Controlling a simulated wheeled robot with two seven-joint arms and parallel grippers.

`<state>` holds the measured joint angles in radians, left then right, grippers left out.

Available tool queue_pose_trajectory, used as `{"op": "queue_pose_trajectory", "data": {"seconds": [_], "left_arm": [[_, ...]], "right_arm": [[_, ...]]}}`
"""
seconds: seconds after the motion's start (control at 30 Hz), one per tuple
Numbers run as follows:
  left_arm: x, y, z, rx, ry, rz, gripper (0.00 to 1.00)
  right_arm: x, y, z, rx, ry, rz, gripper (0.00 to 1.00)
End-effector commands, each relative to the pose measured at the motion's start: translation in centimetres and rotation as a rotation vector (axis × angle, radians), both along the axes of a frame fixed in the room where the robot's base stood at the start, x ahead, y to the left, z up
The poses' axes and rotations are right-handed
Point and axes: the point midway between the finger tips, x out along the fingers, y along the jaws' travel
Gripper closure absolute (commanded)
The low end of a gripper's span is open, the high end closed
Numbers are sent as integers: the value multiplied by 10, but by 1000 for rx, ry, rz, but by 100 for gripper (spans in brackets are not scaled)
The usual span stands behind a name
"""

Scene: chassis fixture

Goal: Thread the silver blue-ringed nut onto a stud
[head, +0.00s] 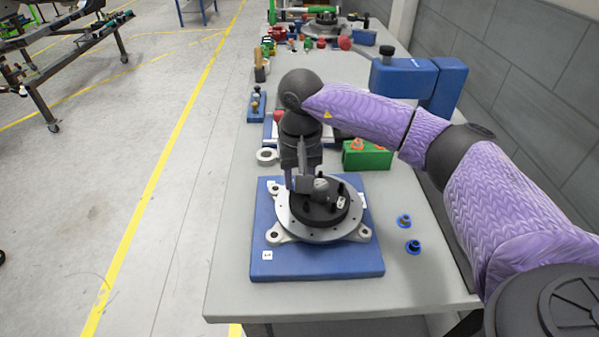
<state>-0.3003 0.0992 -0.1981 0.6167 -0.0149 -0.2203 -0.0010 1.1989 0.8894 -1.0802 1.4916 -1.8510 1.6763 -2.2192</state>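My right arm comes in from the right, and its gripper (303,187) points down over the chassis fixture. It is at the left rear of the black hub (322,212), which sits on a silver round plate (289,219). Several short dark studs stand up from the hub. A small grey piece (321,184) is close beside the fingertips; I cannot tell whether it is held or what it is. Two blue-ringed nuts (404,221) (413,247) lie on the table right of the fixture; the nearer one has a dark centre. My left gripper is not in view.
The fixture stands on a blue base plate (315,271) on the grey table. A green block with orange parts (367,157) and a blue machine (404,78) are behind it. Small parts crowd the far table.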

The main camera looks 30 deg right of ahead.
Motion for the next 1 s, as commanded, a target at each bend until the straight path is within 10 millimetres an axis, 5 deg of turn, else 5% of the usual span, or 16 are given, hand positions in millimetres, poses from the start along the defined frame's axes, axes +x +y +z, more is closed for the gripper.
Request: {"op": "queue_pose_trajectory", "data": {"seconds": [0.13,0.3,0.57,0.73,1.0], "left_arm": [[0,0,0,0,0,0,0],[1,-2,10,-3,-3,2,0],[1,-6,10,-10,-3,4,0],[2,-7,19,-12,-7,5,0],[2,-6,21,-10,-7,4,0]], "right_arm": [[0,0,-1,0,2,-14,100],[-1,1,-1,0,6,-275,100],[-2,1,-4,0,10,-323,100],[-3,2,-4,0,12,-579,100],[-4,2,-5,-1,15,-649,100]]}}
